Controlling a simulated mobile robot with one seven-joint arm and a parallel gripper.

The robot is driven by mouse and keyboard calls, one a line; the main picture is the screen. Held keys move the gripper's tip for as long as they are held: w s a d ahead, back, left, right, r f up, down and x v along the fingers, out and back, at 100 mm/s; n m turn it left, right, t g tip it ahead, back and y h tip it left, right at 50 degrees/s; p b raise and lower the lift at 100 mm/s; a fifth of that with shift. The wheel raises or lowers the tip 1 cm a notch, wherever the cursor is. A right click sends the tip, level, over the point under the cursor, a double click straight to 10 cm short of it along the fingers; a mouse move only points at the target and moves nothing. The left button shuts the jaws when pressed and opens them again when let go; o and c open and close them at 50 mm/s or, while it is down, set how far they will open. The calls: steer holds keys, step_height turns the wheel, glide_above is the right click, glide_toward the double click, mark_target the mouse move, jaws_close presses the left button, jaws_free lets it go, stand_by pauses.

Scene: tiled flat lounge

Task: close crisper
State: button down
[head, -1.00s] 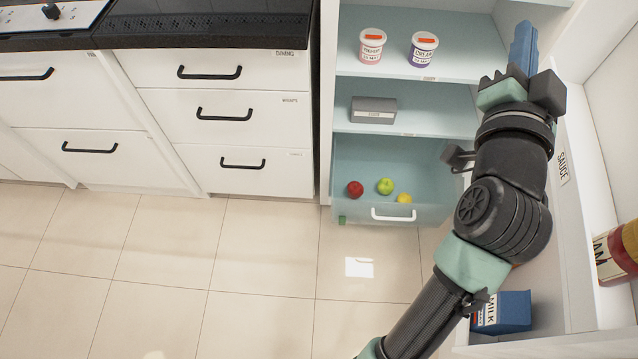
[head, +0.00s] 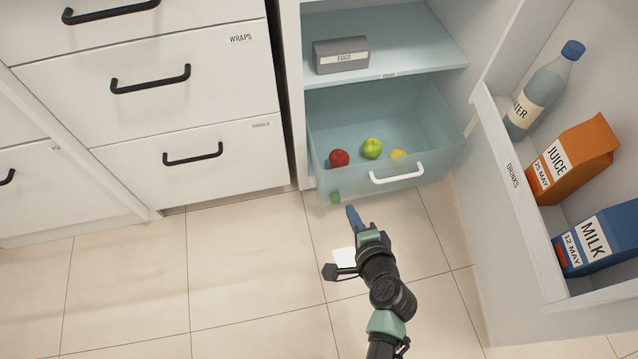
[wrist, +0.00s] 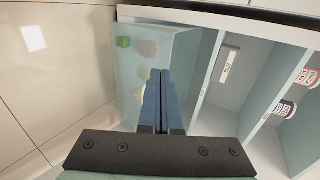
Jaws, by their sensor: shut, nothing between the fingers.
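The crisper (head: 345,183) is a clear bluish drawer at the bottom of the open fridge, pulled out, with a white handle (head: 397,174) on its front. A red fruit (head: 339,158), a green fruit (head: 372,148) and a yellow fruit (head: 398,155) lie inside. My gripper (head: 353,216) is shut and empty, in front of and below the crisper's front, left of the handle in the head view. In the wrist view the shut blue fingers (wrist: 160,92) overlap the crisper's clear wall (wrist: 185,50); I cannot tell whether they touch it.
The open fridge door at right holds a water bottle (head: 541,90), a juice carton (head: 575,160) and a milk carton (head: 600,240). A grey box (head: 340,55) sits on the shelf above. White cabinet drawers (head: 190,190) stand left. Floor tiles (head: 240,270) in front are clear.

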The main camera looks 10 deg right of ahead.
steer(key=b, duration=0.6)
glide_toward(333, 171)
step_height(333, 171, down, 4)
steer(key=w, duration=0.2)
steer(key=shift+w+r+b, duration=0.1)
steer(key=shift+w+b, duration=0.35)
steer(key=shift+w, duration=0.7)
steer(key=shift+w+a+r, duration=0.1)
steer(key=shift+w+r, duration=0.05)
steer(key=shift+w, duration=0.5)
